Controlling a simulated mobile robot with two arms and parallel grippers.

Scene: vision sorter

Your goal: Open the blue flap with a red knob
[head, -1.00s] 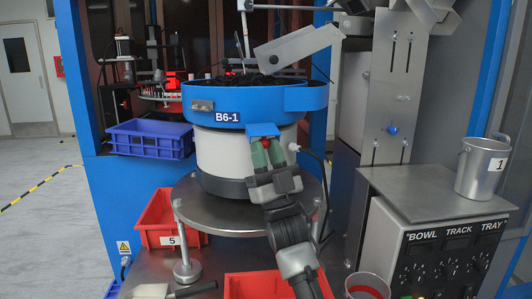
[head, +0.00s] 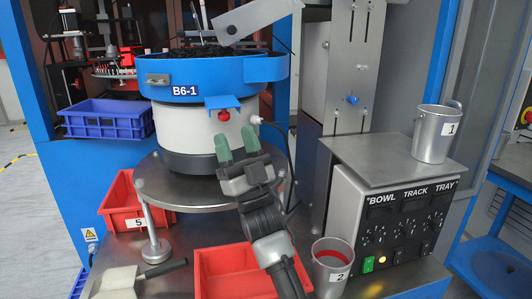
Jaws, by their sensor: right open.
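The blue flap (head: 222,102) is on the lower rim of the blue bowl (head: 270,70) marked B6-1, right of the label. Its red knob (head: 224,115) hangs just below it, in front of the white drum. I cannot tell for sure whether the flap is raised or closed. My right gripper (head: 237,147) is below the knob and apart from it, with its green-tipped fingers open and empty, pointing up. My left gripper is not in view.
Red bins stand at the left (head: 121,212) and front (head: 205,275). A metal cup (head: 331,270) marked 2 is right of my arm. A bucket (head: 433,135) marked 1 stands on the control box (head: 395,158). A scoop (head: 118,280) lies front left.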

